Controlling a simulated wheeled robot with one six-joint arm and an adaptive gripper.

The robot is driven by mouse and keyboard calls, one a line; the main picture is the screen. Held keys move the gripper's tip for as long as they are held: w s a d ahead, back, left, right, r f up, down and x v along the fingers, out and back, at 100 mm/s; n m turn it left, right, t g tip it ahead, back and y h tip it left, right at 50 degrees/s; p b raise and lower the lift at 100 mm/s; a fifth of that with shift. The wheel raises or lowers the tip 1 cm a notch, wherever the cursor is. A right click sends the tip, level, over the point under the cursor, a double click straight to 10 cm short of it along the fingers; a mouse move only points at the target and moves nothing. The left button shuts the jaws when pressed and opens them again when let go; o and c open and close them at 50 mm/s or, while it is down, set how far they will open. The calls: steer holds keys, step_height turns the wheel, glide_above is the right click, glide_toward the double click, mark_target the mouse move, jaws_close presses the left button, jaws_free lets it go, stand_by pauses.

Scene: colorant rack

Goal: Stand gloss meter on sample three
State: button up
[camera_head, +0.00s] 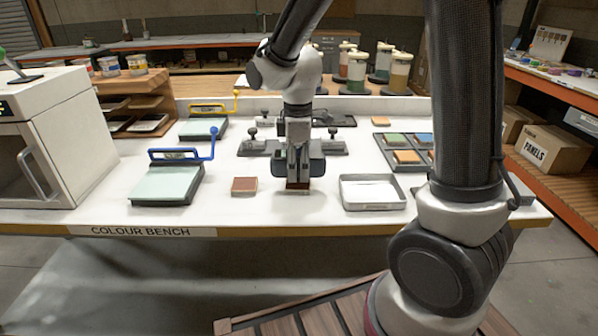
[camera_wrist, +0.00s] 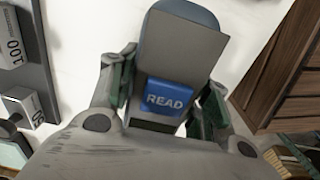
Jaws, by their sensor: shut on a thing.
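My gripper (camera_head: 298,158) is shut on the gloss meter, a dark grey-blue device (camera_head: 313,168) above the middle front of the white bench. In the wrist view the meter shows its blue READ button (camera_wrist: 168,98) between my two fingers (camera_wrist: 163,90). A reddish-brown block (camera_head: 298,186) shows directly below the meter; I cannot tell whether they touch. A similar brown block (camera_head: 244,185) lies on the bench to the left. A dark tray (camera_head: 381,139) at right holds several coloured blocks. I can read no sample numbers, so I cannot tell which one is sample three.
A shallow metal tray with a white inside (camera_head: 372,206) lies right of my gripper. A pale green board with a blue handle (camera_head: 167,187) lies at left. Dark plates with knobs (camera_head: 253,146) stand behind my gripper. Bare bench lies around the left brown block.

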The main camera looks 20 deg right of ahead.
steer(key=shift+f, duration=0.85)
steer(key=shift+f, duration=0.15)
steer(key=o, duration=1.4)
